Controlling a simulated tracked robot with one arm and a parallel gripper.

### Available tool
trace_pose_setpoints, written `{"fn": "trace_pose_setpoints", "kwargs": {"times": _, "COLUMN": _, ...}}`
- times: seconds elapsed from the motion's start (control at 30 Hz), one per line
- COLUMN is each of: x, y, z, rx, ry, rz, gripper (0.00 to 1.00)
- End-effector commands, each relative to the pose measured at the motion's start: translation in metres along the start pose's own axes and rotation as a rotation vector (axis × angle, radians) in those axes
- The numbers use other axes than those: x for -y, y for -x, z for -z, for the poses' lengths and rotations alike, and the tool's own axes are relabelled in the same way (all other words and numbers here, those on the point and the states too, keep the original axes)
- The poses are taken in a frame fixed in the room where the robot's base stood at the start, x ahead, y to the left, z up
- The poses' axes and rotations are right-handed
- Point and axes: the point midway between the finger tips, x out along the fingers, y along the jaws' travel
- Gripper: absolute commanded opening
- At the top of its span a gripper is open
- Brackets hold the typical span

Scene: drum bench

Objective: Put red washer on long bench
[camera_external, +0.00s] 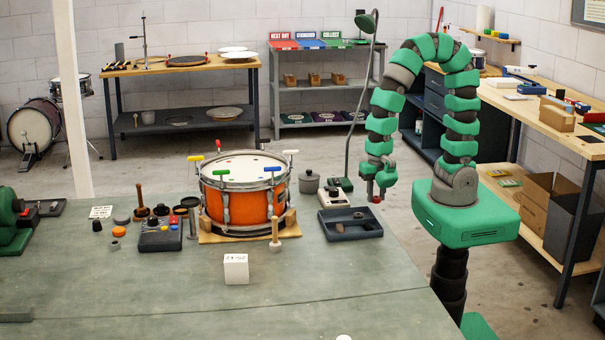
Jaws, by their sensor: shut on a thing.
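My gripper (376,193) hangs pointing down at the end of my green and grey arm, near the far right corner of the green-topped table (330,270). It is shut on a small red thing, the red washer (376,199), which shows just below the fingers. The fingers partly hide the washer. A long wooden-topped bench (545,115) runs along the right wall, apart from my gripper. The picture does not label which surface is the long bench.
An orange drum (238,207) stands on the green-topped table. A dark tray (350,224) lies near my gripper, with a scale (336,198) behind it. A white block (236,268) stands in front of the drum. The front right of this table is mostly clear. Another wooden bench (215,67) stands at the back.

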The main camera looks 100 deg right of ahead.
Motion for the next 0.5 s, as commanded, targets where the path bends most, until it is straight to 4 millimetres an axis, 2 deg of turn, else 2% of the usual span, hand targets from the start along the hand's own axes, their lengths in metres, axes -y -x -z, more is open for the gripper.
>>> {"fn": "trace_pose_setpoints", "kwargs": {"times": 0.2, "x": 0.011, "y": -0.001, "z": 0.000, "rx": 0.001, "ry": 0.000, "rz": -0.003, "gripper": 0.08}}
{"fn": "trace_pose_setpoints", "kwargs": {"times": 0.5, "x": 0.017, "y": 0.001, "z": 0.001, "rx": 0.001, "ry": 0.001, "rz": 0.000, "gripper": 0.08}}
